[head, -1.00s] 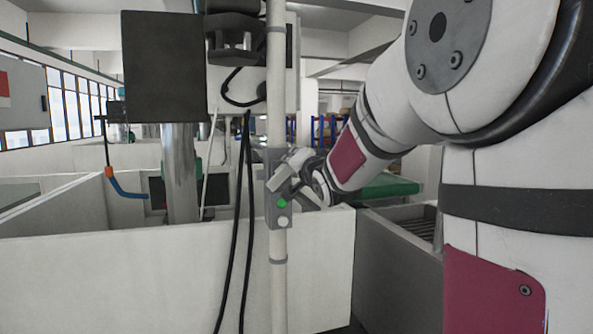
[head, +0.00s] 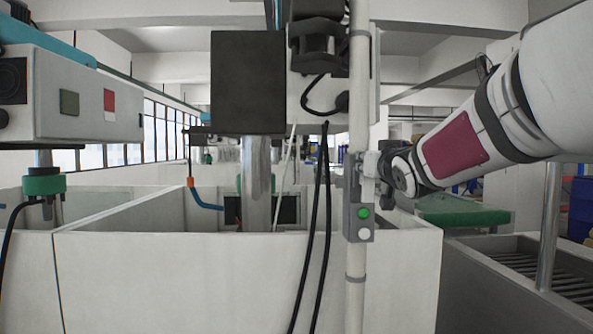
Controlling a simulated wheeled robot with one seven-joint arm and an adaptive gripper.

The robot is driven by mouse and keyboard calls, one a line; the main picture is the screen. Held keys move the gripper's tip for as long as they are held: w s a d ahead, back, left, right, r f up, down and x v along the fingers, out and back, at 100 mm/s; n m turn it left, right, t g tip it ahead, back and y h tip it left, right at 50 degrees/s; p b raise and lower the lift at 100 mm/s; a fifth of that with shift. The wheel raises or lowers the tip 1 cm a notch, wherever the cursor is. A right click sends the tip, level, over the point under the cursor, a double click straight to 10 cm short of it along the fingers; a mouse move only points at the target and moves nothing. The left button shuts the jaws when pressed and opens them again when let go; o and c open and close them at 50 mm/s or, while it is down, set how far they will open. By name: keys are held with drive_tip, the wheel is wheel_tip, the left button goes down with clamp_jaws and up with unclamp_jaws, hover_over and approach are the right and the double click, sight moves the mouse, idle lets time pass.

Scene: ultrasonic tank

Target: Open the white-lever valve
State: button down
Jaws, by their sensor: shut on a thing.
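A cream vertical pipe (head: 358,90) stands in front of a white tank, with a grey box (head: 359,222) carrying a green and a white button. Just above the box, on the pipe's right side, is a small pale piece that looks like the white lever (head: 371,163). My gripper (head: 379,168) reaches in from the right and is shut on it, close against the pipe. The fingers are small and partly merge with the lever and valve, so the lever's exact angle and the valve body are hard to make out.
The white tank wall (head: 200,280) fills the lower middle. Black cables (head: 322,220) hang left of the pipe. A control box (head: 85,95) is at left. A grey basin (head: 480,290) with a metal post (head: 549,225) and a green-topped surface (head: 465,217) lie at right.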

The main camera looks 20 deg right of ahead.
drive_tip(key=shift+a+n, duration=0.1)
drive_tip(key=shift+n, duration=0.2)
idle(0.4)
drive_tip(key=c, duration=1.4)
unclamp_jaws()
drive_tip(key=shift+o, duration=0.2)
drive_tip(key=v, duration=1.2)
